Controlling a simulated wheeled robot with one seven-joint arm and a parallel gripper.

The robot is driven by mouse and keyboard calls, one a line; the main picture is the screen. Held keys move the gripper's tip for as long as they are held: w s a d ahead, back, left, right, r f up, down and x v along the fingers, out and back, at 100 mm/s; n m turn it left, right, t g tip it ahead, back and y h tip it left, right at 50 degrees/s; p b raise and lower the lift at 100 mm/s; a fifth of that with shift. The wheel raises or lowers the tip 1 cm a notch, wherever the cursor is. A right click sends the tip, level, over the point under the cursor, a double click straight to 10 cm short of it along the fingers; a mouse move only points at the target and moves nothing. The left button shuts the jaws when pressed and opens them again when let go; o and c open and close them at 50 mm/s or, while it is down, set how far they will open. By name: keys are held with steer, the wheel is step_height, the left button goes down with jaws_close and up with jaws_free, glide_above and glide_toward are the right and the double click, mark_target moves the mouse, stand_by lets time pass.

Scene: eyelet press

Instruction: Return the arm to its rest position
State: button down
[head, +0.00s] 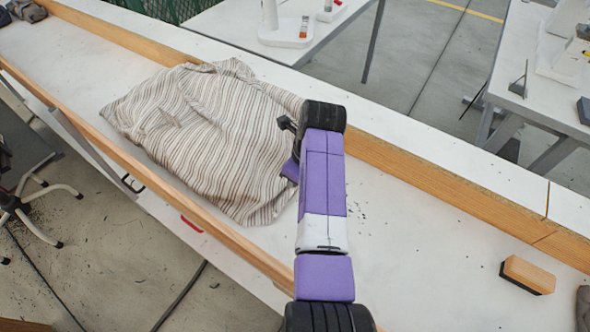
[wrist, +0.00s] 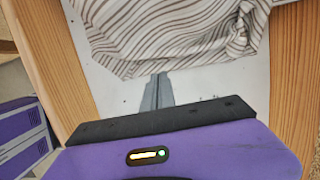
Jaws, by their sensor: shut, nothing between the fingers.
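My purple and white arm (head: 323,185) reaches out over the white table from the bottom of the head view. My gripper (wrist: 158,80) shows in the wrist view as narrow grey fingers, closed together and empty. Its fingers point toward the near hem of a striped shirt (wrist: 165,35), with bare white table around them. In the head view the striped shirt (head: 205,130) lies crumpled on the table left of my arm, and the arm covers part of its right edge. The gripper's fingers are mostly hidden behind the arm in that view.
Wooden rails (head: 430,185) edge the long white table (head: 430,260). A wooden-backed brush (head: 528,275) lies at the lower right, with a dark grey item (head: 584,308) beside it. Other tables with equipment stand behind. A wheeled chair base (head: 20,205) is at the left.

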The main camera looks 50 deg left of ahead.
steer(key=shift+v, duration=1.55)
